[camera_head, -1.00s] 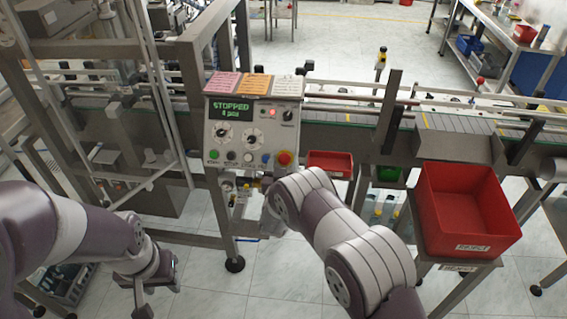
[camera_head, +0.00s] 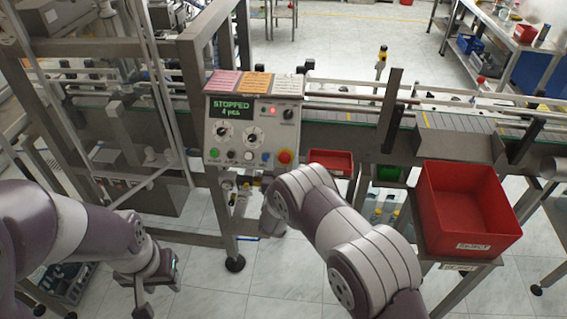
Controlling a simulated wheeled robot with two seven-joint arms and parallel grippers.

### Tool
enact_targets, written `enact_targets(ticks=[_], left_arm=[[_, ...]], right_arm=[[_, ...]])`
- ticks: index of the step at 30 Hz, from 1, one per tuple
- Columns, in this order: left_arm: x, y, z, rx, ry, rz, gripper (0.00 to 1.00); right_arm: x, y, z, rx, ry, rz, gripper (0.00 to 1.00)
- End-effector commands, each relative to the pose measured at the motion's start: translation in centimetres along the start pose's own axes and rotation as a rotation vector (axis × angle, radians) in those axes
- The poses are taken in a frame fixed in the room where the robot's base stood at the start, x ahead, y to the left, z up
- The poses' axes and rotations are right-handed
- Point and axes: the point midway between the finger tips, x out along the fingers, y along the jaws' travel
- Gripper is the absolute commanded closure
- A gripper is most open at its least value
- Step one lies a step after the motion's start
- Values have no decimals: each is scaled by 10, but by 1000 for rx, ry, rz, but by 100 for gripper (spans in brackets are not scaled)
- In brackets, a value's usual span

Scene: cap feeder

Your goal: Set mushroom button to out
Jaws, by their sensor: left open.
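The control box (camera_head: 252,128) stands at the centre, its screen (camera_head: 231,108) reading STOPPED in green. My left gripper (camera_head: 158,292) is low at the left, open and empty, pointing down over the floor, well apart from the box. My right arm (camera_head: 335,225) rises from the bottom and bends just below and right of the button; its gripper does not show.
A conveyor (camera_head: 345,135) runs behind the box to the right. A small red bin (camera_head: 330,162) is right of the button, and a large red reject bin (camera_head: 466,210) stands further right. A machine frame (camera_head: 190,75) rises at the left. Other knobs and buttons crowd the panel.

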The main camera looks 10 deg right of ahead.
Motion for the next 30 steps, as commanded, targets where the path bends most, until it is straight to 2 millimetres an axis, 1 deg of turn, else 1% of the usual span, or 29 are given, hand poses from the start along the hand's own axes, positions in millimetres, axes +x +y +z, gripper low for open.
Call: enact_targets(ticks=[5,8,11,15,18,21,25,30], left_arm=[[2,0,0,0,0,0,57],[6,0,1,0,0,0,57],[14,0,2,0,0,0,57],[25,0,3,0,0,0,57],[30,0,4,0,0,0,57],[33,0,4,0,0,0,57],[34,0,4,0,0,0,57],[33,0,4,0,0,0,57]], right_arm=[[-3,0,1,0,-1,0,37],[-15,-1,2,-1,0,-2,37],[-39,-1,4,-1,-2,-4,37],[-80,-1,4,-1,0,-4,37],[-103,-1,3,0,1,-4,37],[-119,-1,2,-1,0,-3,37],[-128,0,0,0,1,-1,37],[-129,0,-1,0,1,0,37]])
